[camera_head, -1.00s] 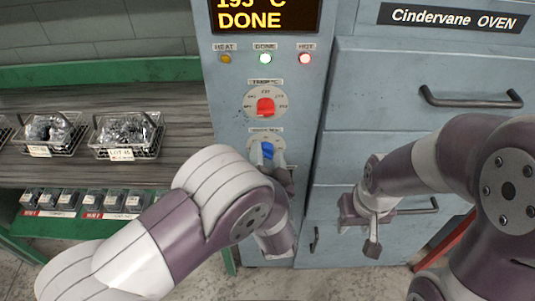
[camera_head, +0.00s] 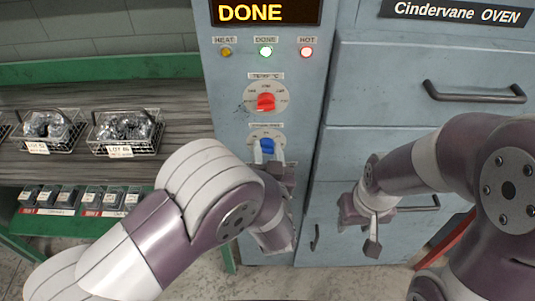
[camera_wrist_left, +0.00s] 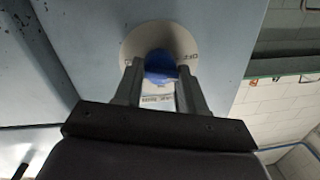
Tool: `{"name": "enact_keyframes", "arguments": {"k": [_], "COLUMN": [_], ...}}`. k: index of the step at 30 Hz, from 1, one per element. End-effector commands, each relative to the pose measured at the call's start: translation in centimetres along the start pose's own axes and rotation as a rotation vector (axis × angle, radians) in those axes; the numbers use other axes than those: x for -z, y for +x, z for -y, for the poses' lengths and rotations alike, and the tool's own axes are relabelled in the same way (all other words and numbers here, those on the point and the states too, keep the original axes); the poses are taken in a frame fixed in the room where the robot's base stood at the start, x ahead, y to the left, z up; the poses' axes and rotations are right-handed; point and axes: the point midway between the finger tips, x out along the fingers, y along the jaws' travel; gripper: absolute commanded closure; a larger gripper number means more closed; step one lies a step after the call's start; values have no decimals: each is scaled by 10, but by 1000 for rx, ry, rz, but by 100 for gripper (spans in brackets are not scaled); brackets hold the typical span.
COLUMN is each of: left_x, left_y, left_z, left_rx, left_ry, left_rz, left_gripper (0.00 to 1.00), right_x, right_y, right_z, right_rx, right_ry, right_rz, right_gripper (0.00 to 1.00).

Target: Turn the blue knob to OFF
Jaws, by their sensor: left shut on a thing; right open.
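The blue knob (camera_head: 267,146) sits on a pale round dial low on the oven's control panel, below the red knob (camera_head: 266,102). My left gripper (camera_head: 267,153) is at the blue knob, its two fingers on either side of it, shut on it. In the left wrist view the blue knob (camera_wrist_left: 160,66) shows between the fingertips of my left gripper (camera_wrist_left: 159,75), with the dial behind and a partly readable label at its right. The knob's exact pointing is hard to tell. My right gripper (camera_head: 372,228) is open and empty in front of the oven's lower drawers.
Drawers with bar handles (camera_head: 474,93) fill the right. Wire baskets (camera_head: 127,132) stand on the shelf at left.

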Motion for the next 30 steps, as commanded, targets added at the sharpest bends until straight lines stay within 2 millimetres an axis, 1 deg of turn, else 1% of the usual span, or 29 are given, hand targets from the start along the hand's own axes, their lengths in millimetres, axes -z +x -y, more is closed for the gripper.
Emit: {"name": "enact_keyframes", "arguments": {"k": [1, 9, 15, 21, 30], "left_x": [-3, -3, -2, -1, 0], "left_y": [0, 0, 0, 0, 0], "left_z": [-1, 0, 1, 2, 2], "left_rx": [-3, -14, -20, -23, -25], "left_ry": [-38, -252, -364, -429, -460], "left_rz": [4, 19, 26, 31, 32], "left_gripper": [90, 90, 90, 90, 90], "right_x": [0, -2, -2, -3, -3], "right_y": [4, 15, 21, 24, 25], "right_z": [0, 0, 0, 0, 0], "right_rx": [0, 0, 0, 0, 0], "right_ry": [0, 0, 0, 0, 0], "right_rz": [0, 0, 0, 0, 0], "right_gripper": [57, 57, 57, 57, 57]}}
